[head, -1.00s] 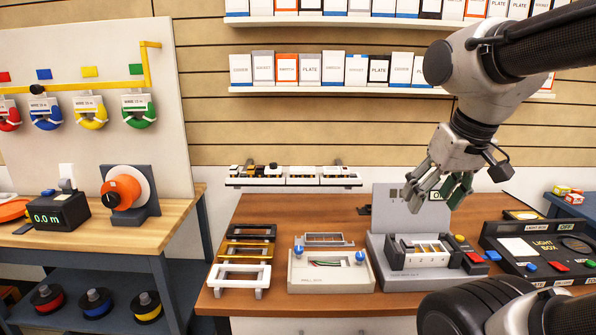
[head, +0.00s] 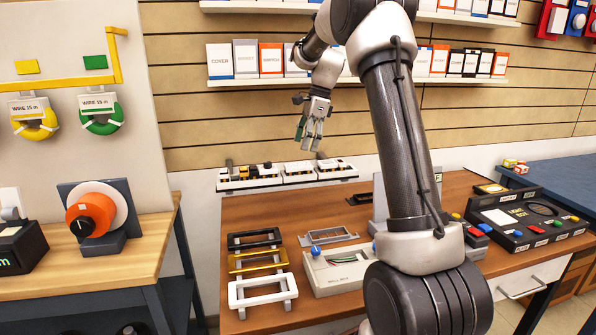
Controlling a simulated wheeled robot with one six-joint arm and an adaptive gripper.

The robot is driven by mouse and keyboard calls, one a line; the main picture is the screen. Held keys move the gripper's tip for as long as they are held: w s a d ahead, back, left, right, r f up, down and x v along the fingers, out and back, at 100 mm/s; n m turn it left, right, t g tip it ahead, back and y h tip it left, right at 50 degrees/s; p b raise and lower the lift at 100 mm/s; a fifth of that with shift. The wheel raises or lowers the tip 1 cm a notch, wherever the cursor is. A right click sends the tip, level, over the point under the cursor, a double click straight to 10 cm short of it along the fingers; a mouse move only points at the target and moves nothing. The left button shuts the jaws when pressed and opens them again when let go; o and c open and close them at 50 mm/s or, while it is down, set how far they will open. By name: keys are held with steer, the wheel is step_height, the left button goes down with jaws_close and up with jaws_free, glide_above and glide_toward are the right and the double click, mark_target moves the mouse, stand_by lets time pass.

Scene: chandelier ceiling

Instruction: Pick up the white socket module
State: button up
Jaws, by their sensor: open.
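A narrow rack (head: 232,187) on the back wall above the brown table holds a row of small modules in black, yellow and white. White modules (head: 299,174) sit towards its right part. They are too small to tell which one is the socket module. My gripper (head: 312,145) points down, open and empty, in front of the wall above the right half of the rack. It is apart from the modules.
Black, gold and white frames (head: 262,292) stand on the table's left. A wall box (head: 335,274) is beside them, partly behind my arm. Boxed goods line the shelf (head: 440,82) above.

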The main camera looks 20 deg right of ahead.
mark_target(299, 165)
steer(key=x, duration=0.7)
steer(key=shift+a+f, duration=0.2)
steer(key=shift+f, duration=0.1)
steer(key=shift+c, duration=0.2)
steer(key=c, duration=1.1)
step_height(299, 165, up, 10)
steer(key=shift+r, duration=0.1)
